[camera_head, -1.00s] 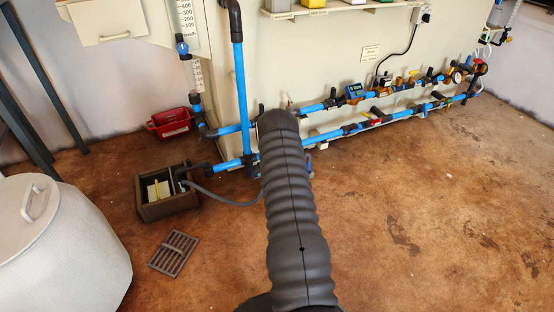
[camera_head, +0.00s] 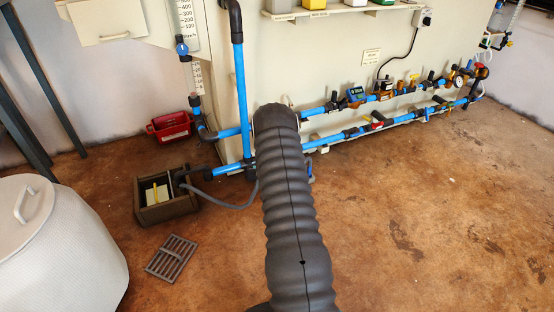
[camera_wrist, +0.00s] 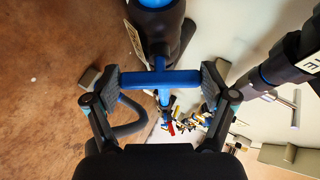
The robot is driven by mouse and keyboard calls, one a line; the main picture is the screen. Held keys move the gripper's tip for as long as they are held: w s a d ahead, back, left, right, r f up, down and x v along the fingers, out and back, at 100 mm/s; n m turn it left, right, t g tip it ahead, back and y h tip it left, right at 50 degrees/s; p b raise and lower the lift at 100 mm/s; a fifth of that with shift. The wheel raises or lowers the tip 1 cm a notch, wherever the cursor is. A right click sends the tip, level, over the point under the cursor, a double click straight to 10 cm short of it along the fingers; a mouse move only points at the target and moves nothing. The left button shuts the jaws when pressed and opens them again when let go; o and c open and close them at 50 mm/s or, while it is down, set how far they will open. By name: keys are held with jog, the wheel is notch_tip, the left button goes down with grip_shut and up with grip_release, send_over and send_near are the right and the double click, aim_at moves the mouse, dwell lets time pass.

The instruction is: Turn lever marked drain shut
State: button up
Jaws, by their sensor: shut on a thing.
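A blue bar-shaped lever (camera_wrist: 160,78) on a dark valve body (camera_wrist: 155,30) fills the middle of the wrist view. My gripper (camera_wrist: 162,80) has a pad at each end of the blue bar and is shut on it lengthwise. I cannot read a drain mark on it. In the head view my dark ribbed arm hides the gripper and the lever. The blue pipes (camera_head: 243,95) run behind and beside the arm.
An open drain box (camera_head: 165,207) with a grey hose stands left of the arm, and a loose grate (camera_head: 172,257) lies before it. A red container (camera_head: 171,127) stands by the wall. A white tank (camera_head: 70,255) is at left. The floor at right is clear.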

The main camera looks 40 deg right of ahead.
jog(key=shift+d, duration=0.1)
jog(key=o, duration=1)
jog(key=v, duration=1.2)
